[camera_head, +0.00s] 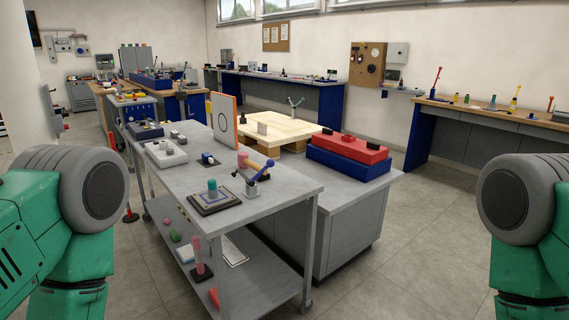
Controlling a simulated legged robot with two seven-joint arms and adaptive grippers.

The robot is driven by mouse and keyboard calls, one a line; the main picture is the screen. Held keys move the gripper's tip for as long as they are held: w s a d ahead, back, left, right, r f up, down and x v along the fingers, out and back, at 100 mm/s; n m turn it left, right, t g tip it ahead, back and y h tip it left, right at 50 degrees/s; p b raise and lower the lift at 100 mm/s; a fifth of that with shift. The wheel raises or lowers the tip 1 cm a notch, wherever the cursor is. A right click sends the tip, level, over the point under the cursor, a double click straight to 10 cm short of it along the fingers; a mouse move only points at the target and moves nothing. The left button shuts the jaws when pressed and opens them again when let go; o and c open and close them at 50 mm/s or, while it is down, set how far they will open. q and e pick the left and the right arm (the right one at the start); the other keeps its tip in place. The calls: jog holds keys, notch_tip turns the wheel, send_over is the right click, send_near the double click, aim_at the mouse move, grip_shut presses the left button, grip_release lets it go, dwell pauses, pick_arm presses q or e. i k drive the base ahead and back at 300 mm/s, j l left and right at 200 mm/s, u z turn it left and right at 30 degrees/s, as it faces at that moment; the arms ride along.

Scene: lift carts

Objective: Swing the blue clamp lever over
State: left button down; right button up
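The blue clamp lever (262,168) stands at the right side of the near grey cart's top (285,184). My two arms show only as green and grey links at the left and right picture edges, well apart from the lever. Neither gripper is in view.
A dark square plate with a green cylinder (212,188) lies left of the clamp. A white tray (166,155) and an upright orange-edged panel (224,120) stand farther back. A red case (351,149) sits on a blue box at right. Floor (400,245) at front right is clear.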

aim_at(270, 162)
jog(key=i+l+u, duration=0.1)
jog(key=l, duration=0.25)
jog(key=i+l+u, duration=0.1)
jog(key=i+l, duration=0.15)
jog(key=i+l+u, duration=0.1)
jog(key=l, duration=0.4)
jog(key=i+l+u, duration=0.1)
jog(key=l, duration=0.25)
jog(key=i+l+u, duration=0.1)
jog(key=l, duration=0.3)
jog(key=i+l+u, duration=0.1)
jog(key=l, duration=0.35)
jog(key=i+l+u, duration=0.1)
jog(key=l, duration=0.3)
jog(key=i, duration=0.1)
